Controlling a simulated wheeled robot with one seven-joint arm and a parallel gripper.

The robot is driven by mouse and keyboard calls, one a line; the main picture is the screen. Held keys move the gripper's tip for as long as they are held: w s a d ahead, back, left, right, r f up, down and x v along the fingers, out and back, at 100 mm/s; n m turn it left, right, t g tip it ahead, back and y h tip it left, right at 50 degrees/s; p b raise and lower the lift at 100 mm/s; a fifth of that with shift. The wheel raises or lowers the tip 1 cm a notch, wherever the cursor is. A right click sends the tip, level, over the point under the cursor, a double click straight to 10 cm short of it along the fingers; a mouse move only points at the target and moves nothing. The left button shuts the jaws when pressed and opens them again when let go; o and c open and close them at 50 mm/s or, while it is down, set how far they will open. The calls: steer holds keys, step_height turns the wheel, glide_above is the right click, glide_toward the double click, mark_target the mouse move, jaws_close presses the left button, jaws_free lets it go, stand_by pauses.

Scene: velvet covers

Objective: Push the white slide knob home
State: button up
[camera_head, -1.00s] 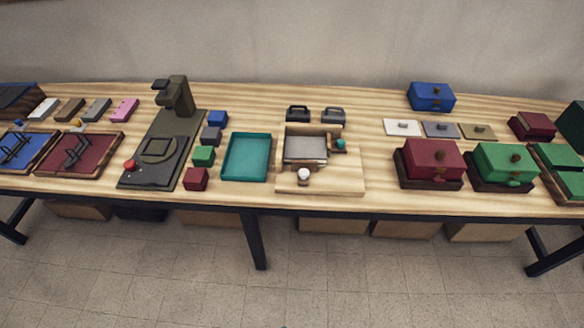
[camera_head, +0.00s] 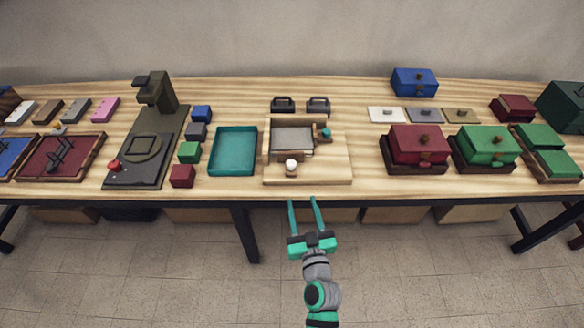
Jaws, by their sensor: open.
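The white slide knob (camera_head: 291,166) is a small round white knob at the front of a light wooden fixture (camera_head: 335,173) on the table. Behind it on the fixture lies a grey plate (camera_head: 292,139) with a raised wooden edge. A teal knob (camera_head: 325,134) stands at the fixture's right side. My gripper (camera_head: 302,201) has two long teal fingers, spread apart and empty. It is in front of the table's front edge, just below and slightly right of the white knob in the picture, and apart from it.
A teal tray (camera_head: 233,170) stands left of the fixture, with several coloured blocks beyond it. A red box (camera_head: 418,144) and a green box (camera_head: 486,141) stand to the right. Two dark handled pieces (camera_head: 318,105) lie behind the fixture. The table front (camera_head: 390,185) right of the fixture is bare.

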mark_target(292, 167)
steer(key=shift+y, duration=0.3)
steer(key=w+a, duration=0.1)
steer(key=w, duration=0.3)
steer(key=w+a+r, duration=0.1)
steer(key=w, duration=0.3)
steer(key=w+a+r, duration=0.1)
steer(key=w, duration=0.3)
steer(key=shift+w, duration=0.7)
steer(key=shift+f, duration=0.1)
